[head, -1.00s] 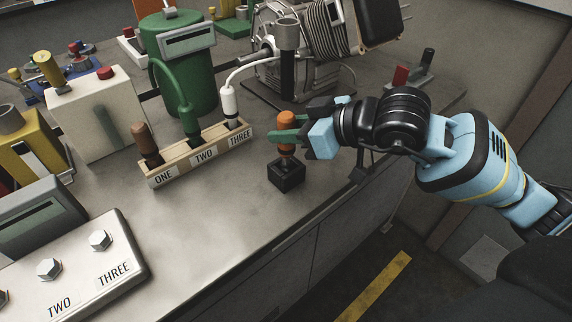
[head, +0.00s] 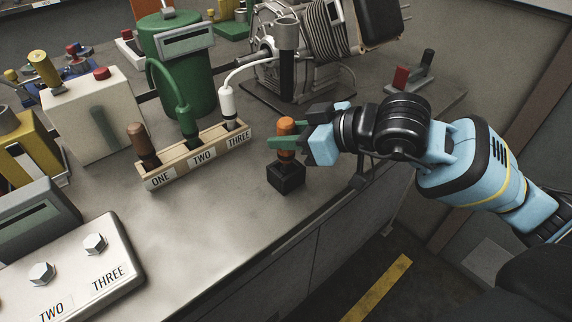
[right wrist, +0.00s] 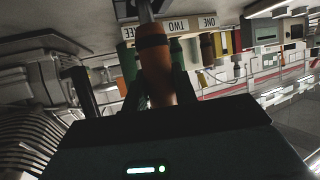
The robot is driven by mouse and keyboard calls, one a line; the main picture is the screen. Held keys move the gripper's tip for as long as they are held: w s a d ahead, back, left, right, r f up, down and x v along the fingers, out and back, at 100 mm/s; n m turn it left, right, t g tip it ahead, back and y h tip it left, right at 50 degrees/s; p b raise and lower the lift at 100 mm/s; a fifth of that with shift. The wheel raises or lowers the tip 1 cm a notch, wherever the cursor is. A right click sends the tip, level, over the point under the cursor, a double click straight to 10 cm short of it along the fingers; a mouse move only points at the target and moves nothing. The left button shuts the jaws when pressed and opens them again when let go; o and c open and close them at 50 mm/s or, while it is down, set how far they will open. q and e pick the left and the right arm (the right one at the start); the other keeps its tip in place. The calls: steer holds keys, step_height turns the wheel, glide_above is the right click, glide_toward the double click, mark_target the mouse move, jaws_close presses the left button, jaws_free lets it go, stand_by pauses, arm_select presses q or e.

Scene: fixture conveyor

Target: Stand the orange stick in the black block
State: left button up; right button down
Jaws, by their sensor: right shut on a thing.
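The orange stick (head: 286,125), a handle with a dark band and a thin metal shaft, stands upright over the black block (head: 287,180). My right gripper (head: 283,143), with green fingers, is shut on its orange handle. The stick's lower part is at the block's top; how deep the shaft sits in it is hidden. In the right wrist view the orange stick (right wrist: 155,65) lies between the fingers, its shaft pointing at the dark block (right wrist: 125,9) at the top edge. My left gripper is not in view.
A wooden holder (head: 195,158) labelled ONE, TWO, THREE with several plugs stands left of the block. A green canister (head: 178,75) and a metal motor (head: 310,70) stand behind. A white button panel (head: 75,265) is at the lower left. The table's front edge is close to the block.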

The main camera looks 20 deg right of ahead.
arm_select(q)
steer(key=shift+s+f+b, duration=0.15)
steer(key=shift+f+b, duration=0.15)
arm_select(e)
steer(key=shift+f, duration=0.25)
steer(key=c, duration=1)
jaws_free()
steer(key=shift+c, duration=0.2)
steer(key=shift+v, duration=1.15)
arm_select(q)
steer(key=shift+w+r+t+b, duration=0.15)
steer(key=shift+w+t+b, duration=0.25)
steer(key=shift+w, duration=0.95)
arm_select(e)
steer(key=shift+v, duration=2.8)
